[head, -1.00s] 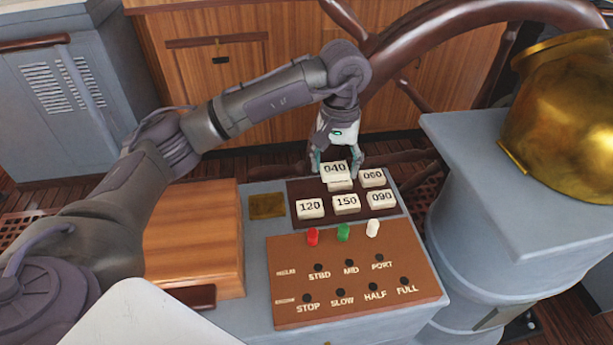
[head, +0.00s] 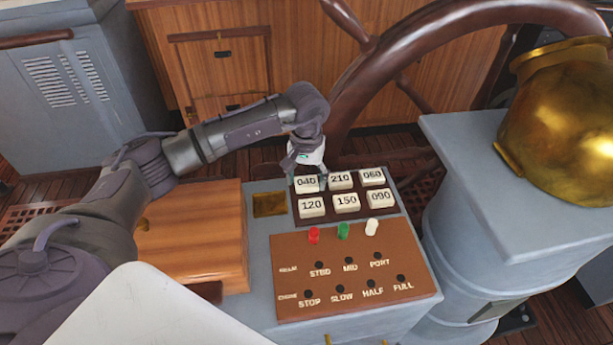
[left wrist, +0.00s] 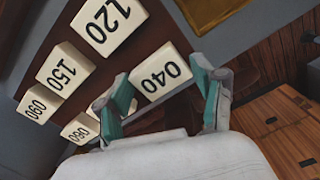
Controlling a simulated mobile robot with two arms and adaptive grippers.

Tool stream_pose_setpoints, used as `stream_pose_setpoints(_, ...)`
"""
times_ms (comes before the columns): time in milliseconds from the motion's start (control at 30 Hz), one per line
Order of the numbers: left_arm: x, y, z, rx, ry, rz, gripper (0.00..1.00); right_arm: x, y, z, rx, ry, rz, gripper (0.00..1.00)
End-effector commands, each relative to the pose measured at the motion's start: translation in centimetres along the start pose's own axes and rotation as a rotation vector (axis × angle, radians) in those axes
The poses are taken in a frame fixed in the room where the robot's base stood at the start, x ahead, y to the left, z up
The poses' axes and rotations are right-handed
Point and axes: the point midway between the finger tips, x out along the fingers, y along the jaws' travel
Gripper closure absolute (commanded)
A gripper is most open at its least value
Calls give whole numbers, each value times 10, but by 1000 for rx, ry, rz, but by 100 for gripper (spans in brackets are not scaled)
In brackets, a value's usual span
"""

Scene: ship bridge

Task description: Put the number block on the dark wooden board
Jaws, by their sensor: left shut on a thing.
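A white number block marked 040 (head: 307,184) is at the back left corner of the dark wooden board (head: 363,204). My left gripper (head: 308,170) is over it from behind, shut on it. In the left wrist view the 040 block (left wrist: 162,76) sits between the two teal fingertips (left wrist: 164,92). It looks level and in line with the row beside it; I cannot tell whether it touches the board. Blocks 210 (head: 339,180), 060 (head: 372,176), 120 (head: 312,206), 150 (head: 346,202) and 090 (head: 381,198) stand on the board. My right gripper is out of view.
In front of the board are red (head: 314,235), green (head: 343,230) and white (head: 372,227) pegs on a brown panel (head: 350,290). A brass plate (head: 269,204) lies to the left. The ship's wheel (head: 365,80) rises behind, a brass binnacle (head: 560,110) to the right.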

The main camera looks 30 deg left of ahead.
Motion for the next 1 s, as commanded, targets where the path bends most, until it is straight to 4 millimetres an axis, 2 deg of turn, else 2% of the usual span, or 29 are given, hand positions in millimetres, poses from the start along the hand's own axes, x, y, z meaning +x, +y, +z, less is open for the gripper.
stream_pose_setpoints(167, 5, 0, 0, 0, 0, 0, 55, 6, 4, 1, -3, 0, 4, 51)
stream_pose_setpoints(200, 3, 0, 0, 0, 0, 0, 27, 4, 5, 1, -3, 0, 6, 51)
stream_pose_setpoints(333, 3, 0, 0, 0, 0, 0, 7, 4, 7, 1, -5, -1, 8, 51)
stream_pose_setpoints(767, -4, 0, 0, 0, 1, 1, 7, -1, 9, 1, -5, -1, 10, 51)
stream_pose_setpoints(867, -17, 1, -1, 0, 6, 2, 7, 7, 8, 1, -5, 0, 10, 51)
stream_pose_setpoints(1000, -47, 0, -2, 1, 8, 2, 7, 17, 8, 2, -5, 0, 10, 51)
